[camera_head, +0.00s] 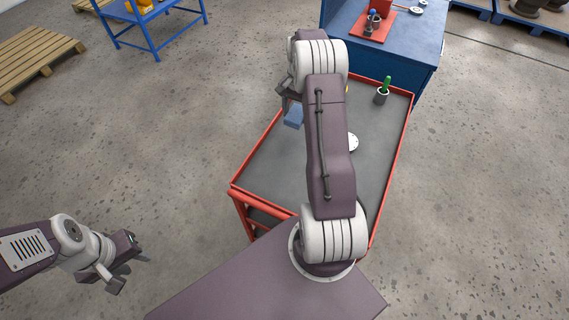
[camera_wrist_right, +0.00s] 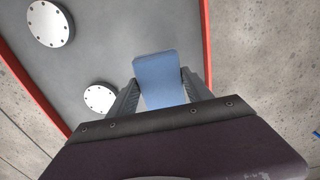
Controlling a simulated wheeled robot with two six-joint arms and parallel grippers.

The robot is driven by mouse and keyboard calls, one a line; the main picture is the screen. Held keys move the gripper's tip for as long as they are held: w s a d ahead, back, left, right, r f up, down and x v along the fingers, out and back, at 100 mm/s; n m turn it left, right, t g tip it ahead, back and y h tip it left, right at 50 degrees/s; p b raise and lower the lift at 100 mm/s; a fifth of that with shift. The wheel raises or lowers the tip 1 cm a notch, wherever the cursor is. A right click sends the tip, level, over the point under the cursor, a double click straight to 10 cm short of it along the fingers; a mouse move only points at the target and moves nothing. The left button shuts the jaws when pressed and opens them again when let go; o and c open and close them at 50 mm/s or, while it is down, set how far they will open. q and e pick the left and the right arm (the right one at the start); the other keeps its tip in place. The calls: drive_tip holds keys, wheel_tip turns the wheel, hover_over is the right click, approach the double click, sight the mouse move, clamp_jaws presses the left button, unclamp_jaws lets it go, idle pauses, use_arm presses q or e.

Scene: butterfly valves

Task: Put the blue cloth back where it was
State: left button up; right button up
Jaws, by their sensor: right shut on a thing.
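The blue cloth (camera_head: 293,116) is a small flat blue piece above the left side of the grey cart top. It also shows in the right wrist view (camera_wrist_right: 158,72), between the two grey fingers. My right gripper (camera_wrist_right: 159,94) is shut on the cloth; its fingers lie at the cloth's two side edges. In the head view my right arm hides part of the gripper and the middle of the cart. My left gripper (camera_head: 137,264) is at the lower left, away from the cart, its fingers apart and empty.
The red-rimmed cart (camera_head: 270,160) carries a white disc (camera_head: 353,142) and a cup with a green-handled item (camera_head: 383,94). The wrist view shows two white discs (camera_wrist_right: 50,24). A blue workbench (camera_head: 410,45) with a red tray stands behind. A pallet (camera_head: 35,55) lies at far left.

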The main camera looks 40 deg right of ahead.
drive_tip(key=shift+d, duration=0.1)
drive_tip(key=p, duration=0.1)
hover_over(284, 164)
wheel_tip(284, 164, down, 7)
drive_tip(key=shift+d+r, duration=0.1)
wheel_tip(284, 164, down, 4)
drive_tip(key=shift+f+p, duration=0.1)
drive_tip(key=shift+p, duration=0.2)
drive_tip(key=shift+f, duration=0.1)
drive_tip(key=o, duration=1.3)
